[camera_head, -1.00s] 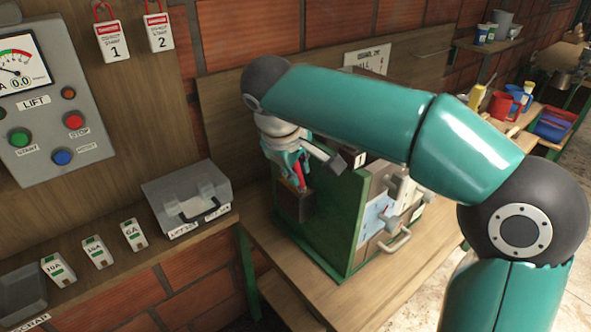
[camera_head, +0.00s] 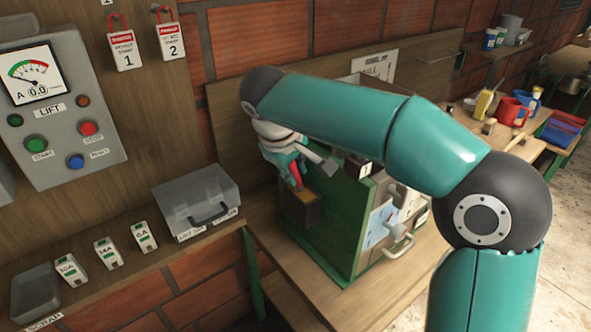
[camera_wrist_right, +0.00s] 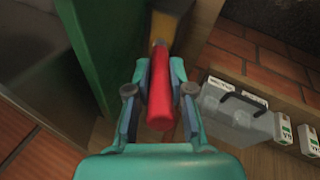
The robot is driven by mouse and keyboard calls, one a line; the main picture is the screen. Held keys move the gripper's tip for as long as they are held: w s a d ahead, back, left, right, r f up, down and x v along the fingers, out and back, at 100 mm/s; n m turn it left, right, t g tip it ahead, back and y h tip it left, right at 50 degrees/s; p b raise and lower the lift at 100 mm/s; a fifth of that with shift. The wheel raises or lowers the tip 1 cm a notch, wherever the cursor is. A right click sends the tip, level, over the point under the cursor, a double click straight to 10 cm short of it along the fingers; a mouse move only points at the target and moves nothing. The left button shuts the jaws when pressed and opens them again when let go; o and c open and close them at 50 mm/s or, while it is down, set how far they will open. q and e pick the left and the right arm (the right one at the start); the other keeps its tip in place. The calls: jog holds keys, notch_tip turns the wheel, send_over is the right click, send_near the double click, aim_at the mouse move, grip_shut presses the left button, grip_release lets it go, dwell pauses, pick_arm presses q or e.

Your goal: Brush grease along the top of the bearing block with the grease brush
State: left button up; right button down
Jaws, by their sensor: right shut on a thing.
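My right gripper (camera_head: 290,165) is shut on the red handle of the grease brush (camera_head: 296,178). It is at the left side of the green housing (camera_head: 340,222). The handle points down at the bearing block (camera_head: 304,212), a dark brown block on the housing's left side with a yellowish-brown face. In the right wrist view the red brush handle (camera_wrist_right: 160,88) lies between the fingers of my gripper (camera_wrist_right: 158,90), and its far end meets the block (camera_wrist_right: 176,8). The bristles cannot be made out, nor whether they touch. My left gripper is not in view.
The housing stands on a wooden bench (camera_head: 290,285). A grey lidded box (camera_head: 197,198), several labelled fuses (camera_head: 107,252) and a scrap tray (camera_head: 36,292) fill the left shelf. The LIFT control panel (camera_head: 55,110) is on the wall. Cups (camera_head: 508,110) stand at the far right.

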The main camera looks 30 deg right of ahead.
jog(key=shift+w, duration=0.45)
jog(key=shift+w+r+p, duration=0.1)
jog(key=shift+p, duration=0.2)
jog(key=shift+w+a+p, duration=0.1)
jog(key=shift+w+p, duration=0.6)
jog(key=shift+w, duration=0.25)
jog(key=shift+s, duration=0.1)
jog(key=shift+s+f+b, duration=0.2)
jog(key=shift+s+b, duration=0.45)
jog(key=shift+s, duration=0.35)
jog(key=shift+s, duration=0.1)
